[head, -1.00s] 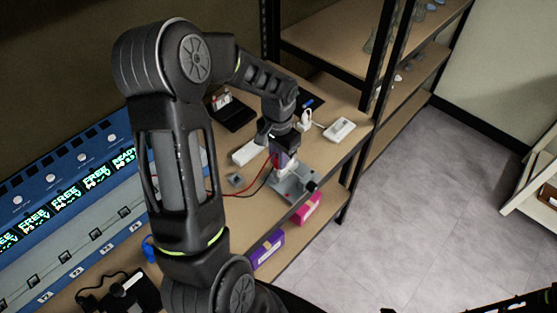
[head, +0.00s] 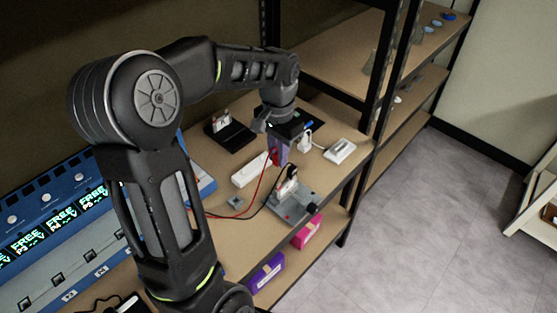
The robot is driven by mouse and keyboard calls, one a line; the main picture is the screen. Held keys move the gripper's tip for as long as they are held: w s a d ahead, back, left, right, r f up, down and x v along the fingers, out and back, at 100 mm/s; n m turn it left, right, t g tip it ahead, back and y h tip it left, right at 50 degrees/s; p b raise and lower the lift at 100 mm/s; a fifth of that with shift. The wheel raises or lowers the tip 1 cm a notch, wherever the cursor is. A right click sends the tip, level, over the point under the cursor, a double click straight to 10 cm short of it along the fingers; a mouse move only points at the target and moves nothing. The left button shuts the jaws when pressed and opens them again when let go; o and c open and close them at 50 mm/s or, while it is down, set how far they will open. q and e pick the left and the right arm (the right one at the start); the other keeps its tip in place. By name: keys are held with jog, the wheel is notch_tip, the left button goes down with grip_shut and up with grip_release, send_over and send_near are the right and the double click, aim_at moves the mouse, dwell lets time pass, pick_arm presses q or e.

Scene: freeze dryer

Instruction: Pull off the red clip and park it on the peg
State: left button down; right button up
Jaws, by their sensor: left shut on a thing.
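My left gripper (head: 277,155) is raised above the bench, behind and slightly left of a grey fixture plate (head: 305,200). It is shut on the red clip (head: 275,157), which shows only as a small red patch beside the purple fingers. A red lead hangs from the clip down to the bench. On the plate stands a small upright pale and dark part (head: 288,184), with a black lead running to it. The clip is apart from this part. I cannot make out which piece is the peg. My right gripper is out of view.
A white power strip (head: 250,170) lies left of the gripper, and a small grey block (head: 235,202) lies on the bench. A black box (head: 231,136) stands behind. A white device (head: 340,151) sits at right. A blue panel (head: 48,205) stands at left.

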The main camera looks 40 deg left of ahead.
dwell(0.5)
pick_arm(q)
jog(key=shift+f+b, duration=2.1)
jog(key=shift+f, duration=0.85)
jog(key=shift+a+r, duration=0.1)
jog(key=shift+a, duration=0.15)
jog(key=a+p, duration=0.1)
jog(key=a, duration=0.5)
jog(key=shift+a, duration=0.15)
jog(key=a+p, duration=0.1)
jog(key=a, duration=0.5)
jog(key=shift+a+p, duration=0.4)
